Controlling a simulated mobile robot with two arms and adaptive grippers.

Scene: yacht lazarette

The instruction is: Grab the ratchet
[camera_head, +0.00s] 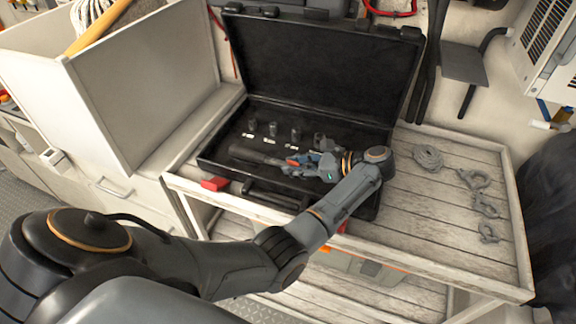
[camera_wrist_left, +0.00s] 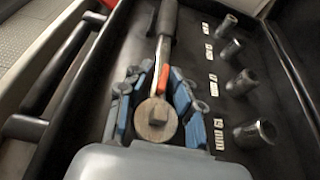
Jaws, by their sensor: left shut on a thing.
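The ratchet (camera_wrist_left: 166,22) has a dark handle, a metal shaft with an orange-red part and a round head with a square drive. It is in the open black case (camera_head: 227,165), and its handle (camera_head: 248,153) points left in the head view. My left gripper (camera_head: 297,166) reaches into the case from the right. In the left wrist view its blue-padded fingers (camera_wrist_left: 156,92) are on both sides of the ratchet near its head, shut on it. I cannot tell whether the ratchet still touches the case floor. My right gripper is not in view.
Several sockets (camera_wrist_left: 245,81) with small labels stand in a row beside the ratchet. The case lid stands open at the back. The case rests on a slatted wooden bench (camera_head: 430,215). A white bin (camera_head: 145,90) stands left.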

